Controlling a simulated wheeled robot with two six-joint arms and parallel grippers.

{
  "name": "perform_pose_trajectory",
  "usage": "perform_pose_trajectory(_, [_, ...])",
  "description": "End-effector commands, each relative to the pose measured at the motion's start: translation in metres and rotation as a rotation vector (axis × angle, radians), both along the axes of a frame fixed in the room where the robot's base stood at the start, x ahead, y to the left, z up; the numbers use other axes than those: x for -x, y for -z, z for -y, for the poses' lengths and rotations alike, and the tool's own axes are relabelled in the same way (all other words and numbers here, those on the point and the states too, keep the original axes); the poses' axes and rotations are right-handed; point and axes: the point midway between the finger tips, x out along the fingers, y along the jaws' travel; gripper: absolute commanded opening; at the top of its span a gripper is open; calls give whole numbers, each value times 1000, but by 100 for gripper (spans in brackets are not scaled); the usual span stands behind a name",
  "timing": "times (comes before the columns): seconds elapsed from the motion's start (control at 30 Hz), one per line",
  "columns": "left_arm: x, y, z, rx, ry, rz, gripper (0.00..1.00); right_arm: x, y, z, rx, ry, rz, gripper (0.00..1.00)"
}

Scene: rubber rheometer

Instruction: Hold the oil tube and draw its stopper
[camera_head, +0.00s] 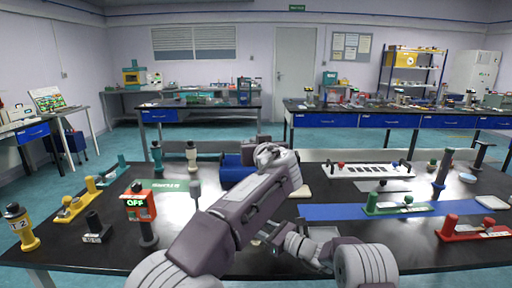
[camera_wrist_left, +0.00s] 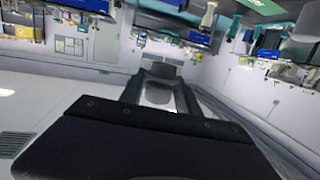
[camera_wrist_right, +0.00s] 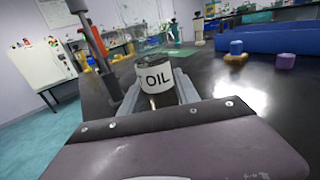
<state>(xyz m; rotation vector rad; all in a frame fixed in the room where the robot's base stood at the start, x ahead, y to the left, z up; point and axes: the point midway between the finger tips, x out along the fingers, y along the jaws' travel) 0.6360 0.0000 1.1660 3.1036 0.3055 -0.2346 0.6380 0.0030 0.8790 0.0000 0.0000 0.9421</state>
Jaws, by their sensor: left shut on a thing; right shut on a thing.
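My right gripper (camera_wrist_right: 157,90) is shut on the oil tube (camera_wrist_right: 155,76), a white-labelled cylinder marked OIL with a dark top. The tube stands between the fingers in the right wrist view. No left finger shows at its top there. My left gripper (camera_wrist_left: 160,82) is shut on a small grey piece (camera_wrist_left: 158,96), which looks like the stopper; the fingers hide much of it. In the head view my left arm crosses the middle of the table and hides the oil tube and the right fingers.
On the black table (camera_head: 110,250) stand an orange OFF box (camera_head: 138,202), a yellow holder (camera_head: 78,207), a green holder (camera_head: 398,207) and a red holder (camera_head: 474,229). A blue strip (camera_head: 335,211) lies right of my arms. A blue block (camera_head: 233,170) stands behind the left arm.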

Motion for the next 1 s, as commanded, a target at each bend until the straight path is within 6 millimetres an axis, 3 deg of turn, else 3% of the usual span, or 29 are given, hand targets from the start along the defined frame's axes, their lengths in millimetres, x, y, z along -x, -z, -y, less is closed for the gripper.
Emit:
perform_pose_trajectory(0.17, [0,0,0,0,0,0,1,0,0,0,0,0,0,0])
perform_pose_trajectory(0.2, [0,0,0,0,0,0,1,0,0,0,0,0,0,46])
perform_pose_trajectory(0.27, [0,0,0,0,0,0,1,0,0,0,0,0,0,63])
perform_pose_trajectory(0.67, [0,0,0,0,0,1,1,4,0,7,0,2,0,63])
perform_pose_trajectory(1.0, [0,0,0,1,0,1,1,52,0,74,0,5,-1,63])
